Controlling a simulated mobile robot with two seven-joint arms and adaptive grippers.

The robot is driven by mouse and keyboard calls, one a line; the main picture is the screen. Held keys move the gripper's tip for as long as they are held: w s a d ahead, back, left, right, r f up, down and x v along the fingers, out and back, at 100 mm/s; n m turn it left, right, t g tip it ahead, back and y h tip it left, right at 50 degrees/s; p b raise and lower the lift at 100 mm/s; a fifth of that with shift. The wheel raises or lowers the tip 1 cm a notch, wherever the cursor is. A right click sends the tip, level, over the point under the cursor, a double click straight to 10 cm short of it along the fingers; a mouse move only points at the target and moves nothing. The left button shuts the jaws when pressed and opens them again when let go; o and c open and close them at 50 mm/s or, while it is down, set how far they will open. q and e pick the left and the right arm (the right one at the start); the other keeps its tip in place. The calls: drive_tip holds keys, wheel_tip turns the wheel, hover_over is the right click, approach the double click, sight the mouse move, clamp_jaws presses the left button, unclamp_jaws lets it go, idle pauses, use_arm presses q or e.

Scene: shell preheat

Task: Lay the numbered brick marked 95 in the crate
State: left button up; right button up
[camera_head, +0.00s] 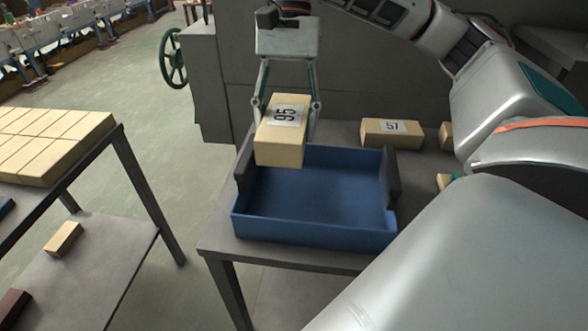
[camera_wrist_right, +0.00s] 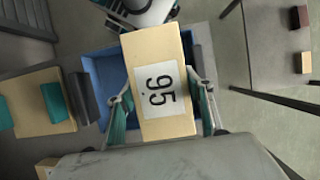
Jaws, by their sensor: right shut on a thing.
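The brick marked 95 (camera_head: 279,146) is pale yellow with a white label. My right gripper (camera_head: 288,108) is shut on it and holds it above the left back part of the blue crate (camera_head: 315,238). In the right wrist view the brick (camera_wrist_right: 158,50) fills the space between the fingers (camera_wrist_right: 160,108), with its label facing the camera. The crate (camera_wrist_right: 98,68) shows below it there. The crate stands on a grey table, and the part of its floor that shows is bare. My left gripper is not in view.
A brick marked 57 (camera_head: 391,132) lies on the table behind the crate. Dark grey blocks (camera_head: 391,178) stand at the crate's sides. Another table with rows of pale bricks (camera_head: 50,140) is at the left. A green handwheel (camera_head: 173,59) is at the back.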

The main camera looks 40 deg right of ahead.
drive_tip(key=b, duration=0.1)
hover_over(286, 203)
drive_tip(key=w+d, duration=0.1)
wheel_tip(286, 203, down, 11)
drive_tip(key=shift+d+r, duration=0.1)
drive_tip(key=shift+r, duration=0.1)
drive_tip(key=shift+f+b, duration=0.3)
drive_tip(key=shift+f, duration=2.05)
drive_tip(key=shift+f, duration=0.1)
drive_tip(key=o, duration=1.1)
drive_tip(key=shift+f, duration=0.1)
drive_tip(key=p+v, duration=0.1)
drive_tip(key=v, duration=1.1)
drive_tip(key=shift+r+p, duration=0.2)
drive_tip(key=shift+p, duration=0.15)
drive_tip(key=shift+s+f, duration=0.1)
